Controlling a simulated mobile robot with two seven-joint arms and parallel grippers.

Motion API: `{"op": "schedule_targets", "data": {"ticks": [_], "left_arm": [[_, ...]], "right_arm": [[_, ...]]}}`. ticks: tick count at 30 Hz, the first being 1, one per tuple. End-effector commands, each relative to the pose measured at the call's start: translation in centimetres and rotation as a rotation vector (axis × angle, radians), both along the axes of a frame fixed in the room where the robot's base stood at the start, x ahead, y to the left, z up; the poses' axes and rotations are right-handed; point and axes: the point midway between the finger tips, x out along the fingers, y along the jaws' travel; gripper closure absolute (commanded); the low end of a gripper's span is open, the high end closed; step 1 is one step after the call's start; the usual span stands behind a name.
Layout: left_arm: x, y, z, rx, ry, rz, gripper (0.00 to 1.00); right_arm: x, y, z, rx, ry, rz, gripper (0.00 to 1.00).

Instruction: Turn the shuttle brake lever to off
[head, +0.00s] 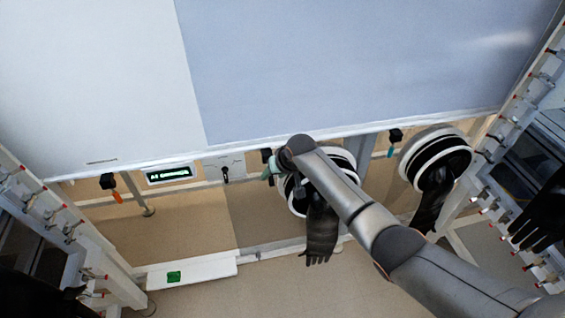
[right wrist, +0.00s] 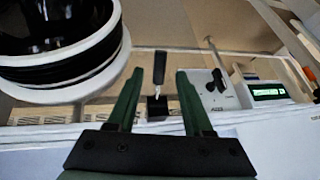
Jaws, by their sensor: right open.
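A small lever (right wrist: 159,68) with a black grip and a pale metal stem stands on a black block (right wrist: 157,107) in the right wrist view. No label on it is readable. My right gripper (right wrist: 160,73) is open, and the lever shows between its green fingertips with a gap on each side. In the head view my right gripper (head: 269,170) is at the front panel, beside the black block (head: 267,155); the lever itself is hidden there. My left gripper is not in view.
A glove port (head: 437,155) with a hanging black glove is at the right; another is partly behind my right arm. A key-like switch (head: 225,173) and a green-lit display (head: 169,173) lie left of the gripper. Other levers have orange (head: 117,197) and teal (head: 390,152) grips.

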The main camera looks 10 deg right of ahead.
Motion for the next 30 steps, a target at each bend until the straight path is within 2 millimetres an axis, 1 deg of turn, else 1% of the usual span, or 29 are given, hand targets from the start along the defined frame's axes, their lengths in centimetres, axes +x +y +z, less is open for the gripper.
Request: {"op": "schedule_targets", "data": {"ticks": [1, 7, 12, 16, 22, 30], "left_arm": [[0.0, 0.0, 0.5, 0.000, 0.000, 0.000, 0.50], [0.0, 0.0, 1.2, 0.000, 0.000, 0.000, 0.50], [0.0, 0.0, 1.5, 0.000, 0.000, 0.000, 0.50], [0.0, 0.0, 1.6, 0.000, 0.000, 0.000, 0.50], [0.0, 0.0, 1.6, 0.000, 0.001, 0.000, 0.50], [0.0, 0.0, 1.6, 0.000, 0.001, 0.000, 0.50]], "right_arm": [[-0.4, -0.3, 0.8, -0.001, -0.001, -0.001, 0.49], [-1.7, -0.9, 3.1, -0.002, 0.000, -0.001, 0.49], [-2.9, -1.4, 5.1, -0.002, -0.001, 0.000, 0.49], [-3.5, -1.6, 6.4, -0.001, 0.000, 0.000, 0.49], [-4.1, -1.9, 7.2, -0.001, 0.001, 0.000, 0.49], [-4.1, -1.9, 7.3, -0.001, 0.002, 0.000, 0.49]]}}
